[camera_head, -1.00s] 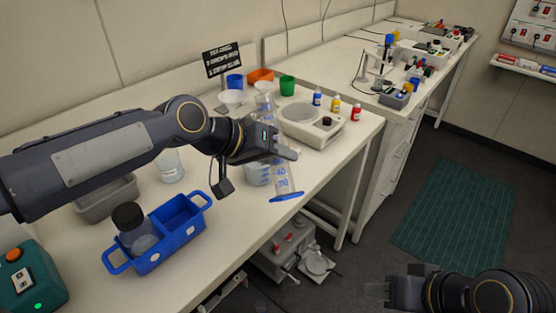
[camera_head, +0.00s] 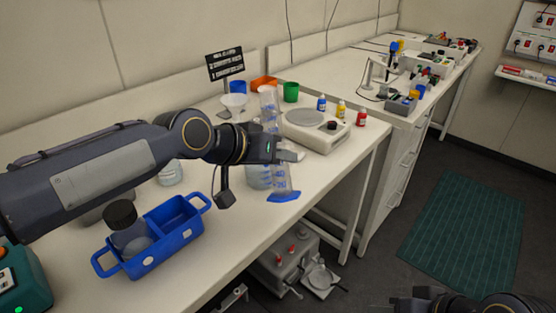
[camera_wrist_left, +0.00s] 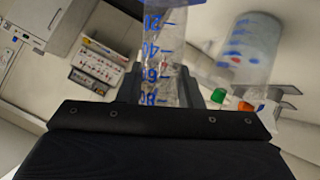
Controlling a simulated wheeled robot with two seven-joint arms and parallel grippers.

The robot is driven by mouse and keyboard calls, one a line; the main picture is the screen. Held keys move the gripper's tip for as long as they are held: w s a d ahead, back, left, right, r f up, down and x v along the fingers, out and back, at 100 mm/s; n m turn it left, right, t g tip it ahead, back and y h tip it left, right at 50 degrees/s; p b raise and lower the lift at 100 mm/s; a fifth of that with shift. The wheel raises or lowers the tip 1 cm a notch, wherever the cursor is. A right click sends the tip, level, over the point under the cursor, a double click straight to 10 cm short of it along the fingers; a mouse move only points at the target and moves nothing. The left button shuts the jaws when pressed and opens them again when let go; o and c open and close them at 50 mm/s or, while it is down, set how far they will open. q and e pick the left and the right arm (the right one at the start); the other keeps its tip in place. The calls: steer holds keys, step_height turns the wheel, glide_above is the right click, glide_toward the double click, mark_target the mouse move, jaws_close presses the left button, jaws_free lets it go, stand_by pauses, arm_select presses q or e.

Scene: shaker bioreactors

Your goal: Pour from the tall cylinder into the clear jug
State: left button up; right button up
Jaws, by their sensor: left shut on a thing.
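The tall cylinder (camera_head: 282,184) is clear with blue marks and a blue base. My left gripper (camera_head: 288,154) is shut on it and holds it at a slight tilt, base toward the front edge of the table. The cylinder (camera_wrist_left: 163,45) also shows between the fingers in the left wrist view. The clear jug (camera_head: 257,177) stands just behind and left of the cylinder's lower part, partly hidden by my gripper. In the left wrist view the jug (camera_wrist_left: 247,50) is right of the cylinder, apart from it in the picture. My right gripper (camera_head: 405,301) is barely visible at the bottom edge.
A blue carrier (camera_head: 172,253) with a black-capped bottle (camera_head: 123,226) is at the front left. A balance (camera_head: 314,131), small bottles and a green cup (camera_head: 291,92) stand toward the back. A beaker (camera_head: 170,174) is behind my left arm.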

arm_select(q)
steer(key=shift+w+a+f+m+t+b, duration=0.1)
steer(key=shift+w+f+m+t+b, duration=0.3)
steer(key=shift+b, duration=0.6)
steer(key=shift+w+a+f+m+t+b, duration=0.2)
steer(key=shift+w+f+t+b, duration=0.3)
steer(key=shift+b, duration=0.45)
steer(key=shift+w+a+f+m+t+b, duration=0.1)
steer(key=shift+w+f+m+t+b, duration=0.15)
steer(key=shift+w+b, duration=0.5)
steer(key=shift+w+a+f+m+t+b, duration=0.25)
steer(key=shift+w+t+b, duration=0.2)
steer(key=shift+b, duration=0.6)
steer(key=shift+w+a+f+m+t+b, duration=0.1)
steer(key=shift+w+m+t+b, duration=0.3)
steer(key=shift+b, duration=0.6)
steer(key=shift+w+r, duration=0.15)
steer(key=shift+w, duration=0.15)
